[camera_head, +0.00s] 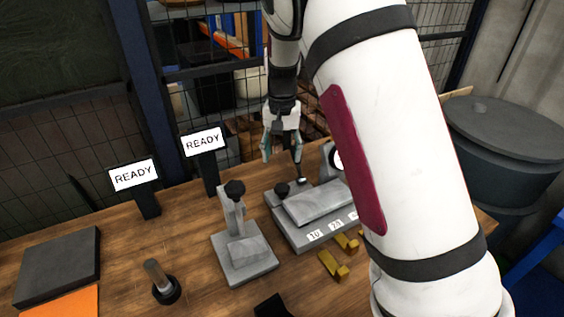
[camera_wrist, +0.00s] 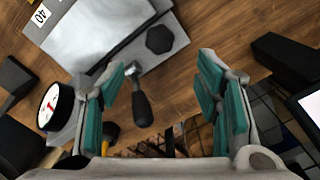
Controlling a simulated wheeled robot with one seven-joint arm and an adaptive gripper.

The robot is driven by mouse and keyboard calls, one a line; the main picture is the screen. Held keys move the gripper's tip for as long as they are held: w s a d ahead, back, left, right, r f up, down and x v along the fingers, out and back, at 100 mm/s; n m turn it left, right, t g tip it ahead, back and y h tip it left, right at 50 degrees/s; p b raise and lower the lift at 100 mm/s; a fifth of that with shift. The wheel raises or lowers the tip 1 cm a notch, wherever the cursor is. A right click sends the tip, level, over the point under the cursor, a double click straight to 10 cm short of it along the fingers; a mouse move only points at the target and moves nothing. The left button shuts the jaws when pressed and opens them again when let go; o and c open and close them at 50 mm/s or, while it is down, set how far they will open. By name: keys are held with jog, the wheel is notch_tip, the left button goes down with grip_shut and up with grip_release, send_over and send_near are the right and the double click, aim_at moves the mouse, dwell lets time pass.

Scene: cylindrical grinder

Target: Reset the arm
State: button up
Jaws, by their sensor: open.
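My gripper (camera_head: 282,158) hangs at the end of my white arm, pointing down over the back of the wooden table, beside the grey fixture (camera_head: 318,206). In the wrist view its two teal-padded fingers (camera_wrist: 160,78) are spread wide, with nothing held between them. A black-handled lever (camera_wrist: 141,107) of the fixture shows between the fingers, nearer the left one; I cannot tell how far below them it is. My arm hides part of the fixture's right side in the head view.
Two READY screens (camera_head: 134,175) (camera_head: 203,141) stand at the back left. A grey clamp stand (camera_head: 244,252), brass pieces (camera_head: 333,264), a black-based post (camera_head: 161,283) and a dark block (camera_head: 58,268) are on the table. A round dial (camera_wrist: 54,107) is near the left finger. Mesh fencing is behind.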

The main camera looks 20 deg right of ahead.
jog(key=shift+r, duration=0.1)
jog(key=s+r+n+t+y, duration=0.2)
jog(key=s+r, duration=1.2)
jog(key=s, duration=0.1)
jog(key=s+r+n+t+h, duration=0.1)
jog(key=s+n+t+h, duration=0.1)
jog(key=s, duration=1.6)
jog(key=shift+s+d+r+n, duration=0.15)
jog(key=shift+d+n, duration=0.2)
jog(key=shift+n, duration=0.25)
